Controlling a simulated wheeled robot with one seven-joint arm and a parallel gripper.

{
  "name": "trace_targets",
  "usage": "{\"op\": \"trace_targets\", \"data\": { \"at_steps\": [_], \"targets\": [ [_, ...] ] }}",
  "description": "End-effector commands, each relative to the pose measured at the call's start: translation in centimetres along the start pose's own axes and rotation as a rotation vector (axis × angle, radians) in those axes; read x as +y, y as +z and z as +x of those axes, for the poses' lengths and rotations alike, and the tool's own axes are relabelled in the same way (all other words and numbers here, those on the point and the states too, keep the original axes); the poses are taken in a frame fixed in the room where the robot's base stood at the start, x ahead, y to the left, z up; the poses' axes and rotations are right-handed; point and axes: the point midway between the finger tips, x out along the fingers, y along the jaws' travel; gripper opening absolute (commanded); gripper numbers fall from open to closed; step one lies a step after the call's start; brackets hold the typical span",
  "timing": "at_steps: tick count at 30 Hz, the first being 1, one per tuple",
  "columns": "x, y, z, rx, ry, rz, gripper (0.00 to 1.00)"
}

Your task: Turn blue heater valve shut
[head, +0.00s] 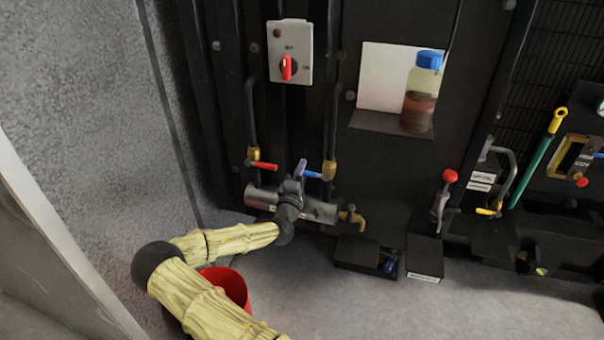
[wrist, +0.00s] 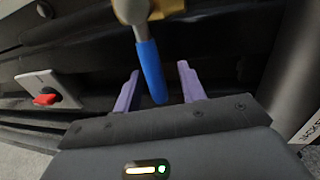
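The blue valve handle (head: 313,174) sticks out to the left from a brass valve (head: 329,169) at the lower end of a dark hose. In the wrist view the blue handle (wrist: 150,70) hangs from its grey and brass fitting (wrist: 135,10). My gripper (head: 300,168) is at the free end of the blue handle, and its arm partly covers the grey cylinder below. In the wrist view my gripper's purple fingers (wrist: 160,82) are open, with the handle's end between them. A gap shows on each side of the handle.
A red valve handle (head: 264,165) sits close on the left. A grey cylinder (head: 262,196) lies beneath both valves. A switch box (head: 290,52) with a red knob is above. A blue-capped bottle (head: 422,92) stands on a shelf at right. A red bucket (head: 232,283) is below my arm.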

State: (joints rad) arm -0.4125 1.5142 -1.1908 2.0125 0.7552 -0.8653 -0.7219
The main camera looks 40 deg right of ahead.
Motion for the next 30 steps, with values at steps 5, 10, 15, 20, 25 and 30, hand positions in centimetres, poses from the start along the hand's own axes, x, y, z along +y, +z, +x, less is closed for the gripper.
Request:
{"op": "trace_targets", "data": {
  "at_steps": [5,10,15,20,25,30],
  "targets": [
    [0.1,0.1,0.0,-0.001,0.002,0.002,0.41],
    [0.1,0.0,-0.5,-0.001,0.002,0.002,0.41],
    [0.1,0.0,-2.7,0.000,0.002,0.001,0.41],
    [0.1,0.0,-5.9,0.000,0.002,0.001,0.41],
    [0.0,-0.1,-9.3,0.001,0.001,0.001,0.41],
    [-0.1,-0.1,-12.7,0.002,0.000,0.000,0.41]
  ]
}}
